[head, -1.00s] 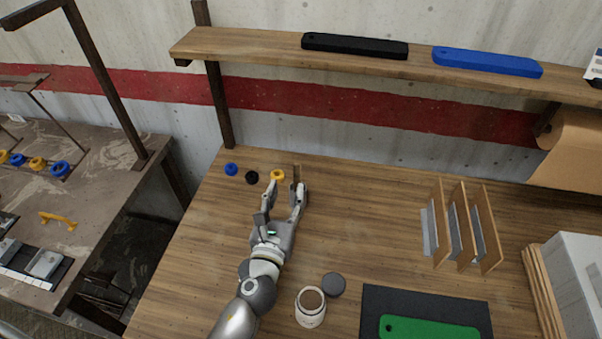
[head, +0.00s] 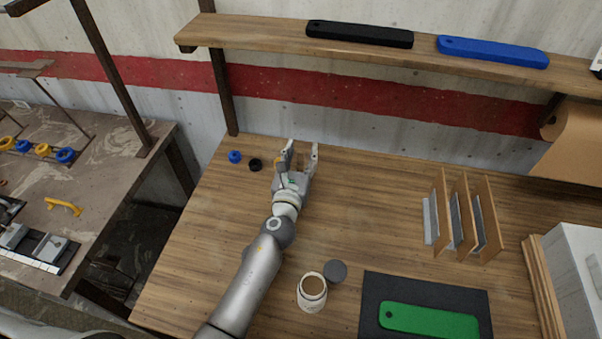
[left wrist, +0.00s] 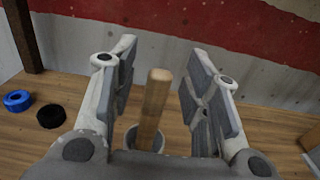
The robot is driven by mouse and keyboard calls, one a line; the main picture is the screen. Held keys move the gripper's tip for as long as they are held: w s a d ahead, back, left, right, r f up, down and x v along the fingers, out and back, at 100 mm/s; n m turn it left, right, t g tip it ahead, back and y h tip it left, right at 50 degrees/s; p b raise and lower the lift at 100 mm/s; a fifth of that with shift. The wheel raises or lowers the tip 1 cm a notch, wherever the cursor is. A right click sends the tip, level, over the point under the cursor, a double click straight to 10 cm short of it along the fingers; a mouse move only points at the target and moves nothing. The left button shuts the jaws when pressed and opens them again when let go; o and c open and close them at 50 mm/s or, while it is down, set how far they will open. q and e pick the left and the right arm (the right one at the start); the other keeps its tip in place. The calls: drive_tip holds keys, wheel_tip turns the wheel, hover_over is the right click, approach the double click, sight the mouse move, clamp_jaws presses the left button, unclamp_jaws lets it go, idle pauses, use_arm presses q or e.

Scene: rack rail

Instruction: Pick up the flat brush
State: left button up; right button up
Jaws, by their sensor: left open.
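A round wooden handle (left wrist: 154,105), which looks like the flat brush, stands nearly upright between the fingers of my left gripper in the left wrist view. Its lower end goes down at a grey round rim (left wrist: 150,138); the bristles cannot be seen. My left gripper (head: 302,150) is open, with one finger on each side of the handle and gaps showing on both sides. In the head view the gripper mostly hides the handle. My right gripper is not in view.
A blue ring (head: 235,157) and a black ring (head: 255,165) lie left of the gripper. An open jar (head: 312,292), a grey lid (head: 336,271), and a green piece (head: 430,320) on a dark mat lie nearer. Upright dividers (head: 462,215) stand right. A shelf (head: 270,39) overhangs the back.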

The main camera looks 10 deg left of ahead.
use_arm(q)
drive_tip(key=shift+c, duration=0.4)
drive_tip(key=shift+r, duration=0.1)
drive_tip(key=shift+c, duration=1.2)
clamp_jaws()
